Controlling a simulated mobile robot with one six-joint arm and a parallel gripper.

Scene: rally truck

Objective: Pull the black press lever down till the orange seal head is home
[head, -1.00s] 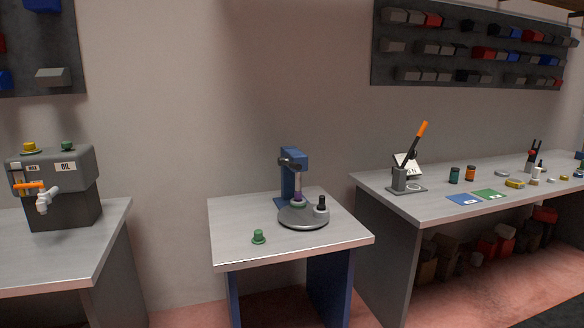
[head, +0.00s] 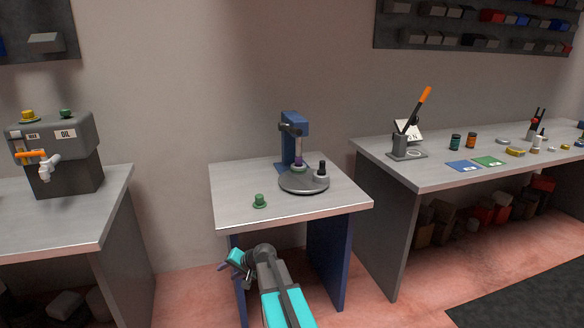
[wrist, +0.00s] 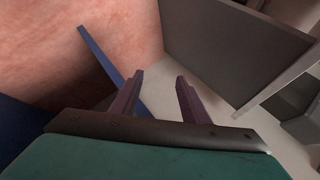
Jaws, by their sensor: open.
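A black lever (head: 411,114) with an orange grip rises, tilted to the right, from a grey stand (head: 399,146) on the right bench. A blue press (head: 295,137) with a dark arm stands on the middle table, with a purplish part above a round grey plate (head: 304,183). I cannot make out an orange seal head on either. My gripper (head: 230,262) is low in front of the middle table, well apart from both devices. In the wrist view its two purplish fingers (wrist: 160,80) are spread and empty.
A green knob (head: 260,201) sits on the middle table (head: 235,185). A dark oil dispenser (head: 62,150) stands on the left bench. Small jars, blue and green cards and discs lie on the right bench (head: 430,175). Pink floor shows between the middle table and right bench.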

